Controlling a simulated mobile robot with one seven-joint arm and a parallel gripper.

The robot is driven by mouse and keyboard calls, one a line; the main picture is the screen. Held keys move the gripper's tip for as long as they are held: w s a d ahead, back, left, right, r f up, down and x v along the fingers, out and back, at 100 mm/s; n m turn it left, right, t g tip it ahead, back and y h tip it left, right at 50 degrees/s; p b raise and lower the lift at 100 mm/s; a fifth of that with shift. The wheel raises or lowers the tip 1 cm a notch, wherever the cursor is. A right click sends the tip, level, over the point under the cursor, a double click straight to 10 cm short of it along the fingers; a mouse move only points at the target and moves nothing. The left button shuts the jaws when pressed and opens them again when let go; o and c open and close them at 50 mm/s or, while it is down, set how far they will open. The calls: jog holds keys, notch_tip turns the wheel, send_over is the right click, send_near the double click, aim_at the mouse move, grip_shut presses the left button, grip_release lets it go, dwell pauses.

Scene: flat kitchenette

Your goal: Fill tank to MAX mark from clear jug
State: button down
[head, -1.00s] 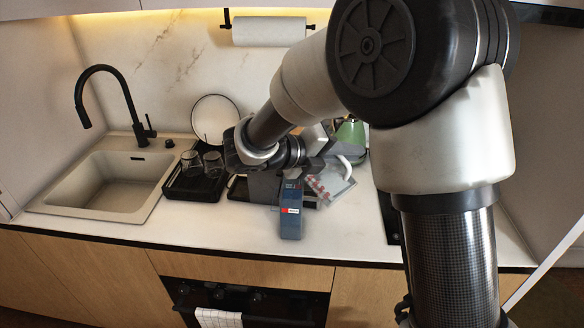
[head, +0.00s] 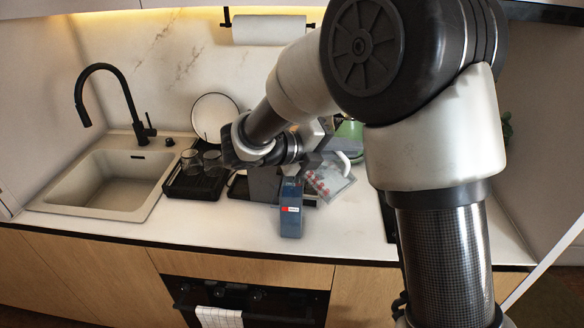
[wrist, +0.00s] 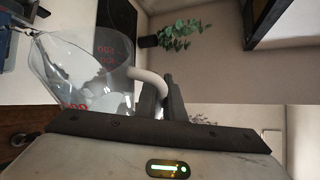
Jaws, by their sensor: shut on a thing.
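The clear jug (head: 326,181) with red markings is tilted in the head view, above the counter right of the blue-grey box. My gripper (head: 325,152) is shut on its pale handle (head: 345,164). In the wrist view the clear jug (wrist: 60,60) fills the upper left, and my gripper (wrist: 166,100) closes around the curved handle (wrist: 150,82). I cannot tell the water level in the jug. A grey appliance (head: 264,185) stands behind the blue-grey box, partly hidden by my arm. I cannot make out the tank or its MAX mark.
The blue-grey box (head: 291,212) with a red and white label stands near the counter front. A black rack (head: 196,185) with glasses and a plate stands left, beside the sink (head: 110,182). A green object (head: 350,132) is behind the jug.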

aim_at(350, 177)
jog(key=f+b, duration=0.2)
jog(key=b, duration=0.1)
jog(key=d+f+m+b, duration=0.1)
jog(key=b, duration=0.1)
jog(key=shift+s+y, duration=0.35)
jog(key=shift+y, duration=0.05)
jog(key=shift+s+d+r+m+t+b, duration=0.1)
jog(key=shift+s+d+m+t+b, duration=0.15)
jog(key=shift+b, duration=0.3)
jog(key=shift+a+r, duration=0.1)
jog(key=shift+r, duration=0.15)
jog(key=f+b, duration=0.1)
jog(key=f+m+y+b, duration=0.1)
jog(key=s+d+f+m+t+b, duration=0.1)
jog(key=shift+d+f+y, duration=0.1)
jog(key=shift+f+y, duration=0.05)
jog(key=shift+y, duration=0.15)
jog(key=shift+f+b, duration=0.1)
jog(key=shift+b, duration=0.2)
